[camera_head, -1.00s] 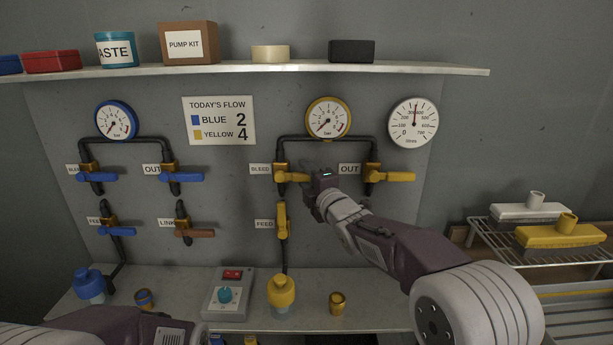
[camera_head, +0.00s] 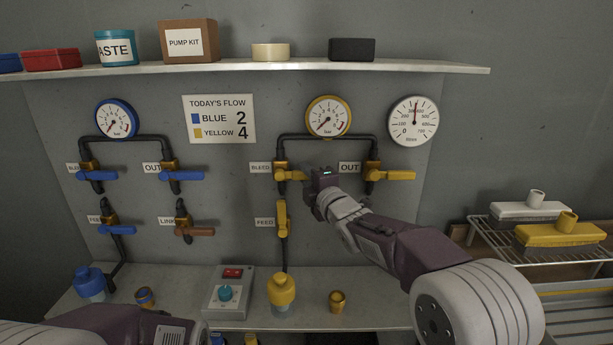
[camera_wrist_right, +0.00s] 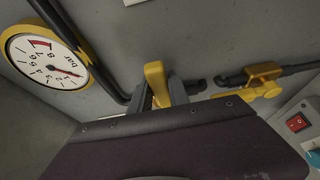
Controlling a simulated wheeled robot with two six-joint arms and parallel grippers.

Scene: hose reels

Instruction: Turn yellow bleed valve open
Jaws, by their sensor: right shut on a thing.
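The yellow bleed valve (camera_head: 281,175) is on the panel beside the BLEED label (camera_head: 260,168). Its yellow handle lies about level and points right. My right gripper (camera_head: 309,180) is shut on the outer end of this handle. In the right wrist view the yellow handle (camera_wrist_right: 155,80) sits between the two grey fingers (camera_wrist_right: 159,97). My gripper body hides part of the grip in the head view. My left arm shows at the bottom left, but its gripper is out of view.
The yellow OUT valve (camera_head: 385,175) is just right of my gripper. The yellow feed valve (camera_head: 282,218) is below, its handle vertical. A yellow-rimmed gauge (camera_head: 328,117) hangs above. Blue valves are at left. A shelf (camera_head: 250,68) runs above and a bench (camera_head: 375,310) below.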

